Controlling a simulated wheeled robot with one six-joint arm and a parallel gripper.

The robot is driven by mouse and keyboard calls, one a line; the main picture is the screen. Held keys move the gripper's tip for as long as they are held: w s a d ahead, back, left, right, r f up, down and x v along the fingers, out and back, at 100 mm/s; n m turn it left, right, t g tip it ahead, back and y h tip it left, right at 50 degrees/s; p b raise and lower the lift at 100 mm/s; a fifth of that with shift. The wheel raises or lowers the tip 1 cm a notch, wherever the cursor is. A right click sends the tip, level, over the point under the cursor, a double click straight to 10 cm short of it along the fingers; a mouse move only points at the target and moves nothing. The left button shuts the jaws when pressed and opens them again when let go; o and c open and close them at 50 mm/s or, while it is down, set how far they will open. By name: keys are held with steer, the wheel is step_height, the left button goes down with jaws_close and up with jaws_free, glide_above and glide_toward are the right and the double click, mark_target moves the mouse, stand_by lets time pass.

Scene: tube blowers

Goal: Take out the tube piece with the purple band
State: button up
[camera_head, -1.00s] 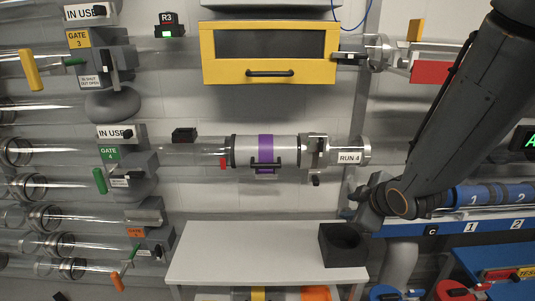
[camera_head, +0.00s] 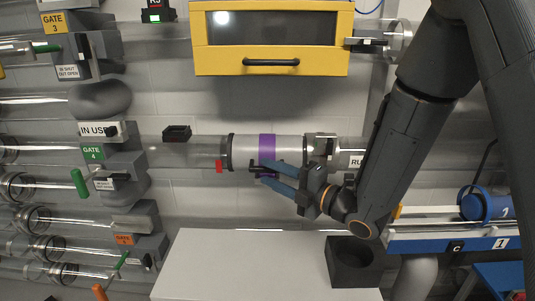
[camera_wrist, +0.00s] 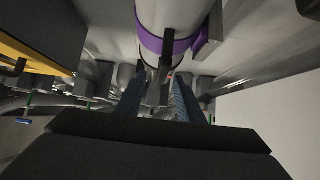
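In the wrist view the purple band (camera_wrist: 170,42) is above, and my gripper (camera_wrist: 157,88) is open with the dark handle (camera_wrist: 167,46) showing ahead between the fingers. I cannot tell whether the fingers touch it.
A yellow-framed cabinet (camera_head: 270,63) hangs above the run. A bare white table (camera_head: 235,262) stands below, with a black square holder (camera_head: 352,268) at its right. Gate 4 (camera_head: 92,152), marked in use, is at the left. A blue rack (camera_head: 430,244) is at the right.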

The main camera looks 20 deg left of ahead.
mark_target(266, 171)
steer(key=x, duration=0.4)
steer(key=shift+w+a+f+p, duration=0.1)
steer(key=shift+w+a+p, duration=0.05)
steer(key=shift+w+p, duration=0.15)
jaws_close()
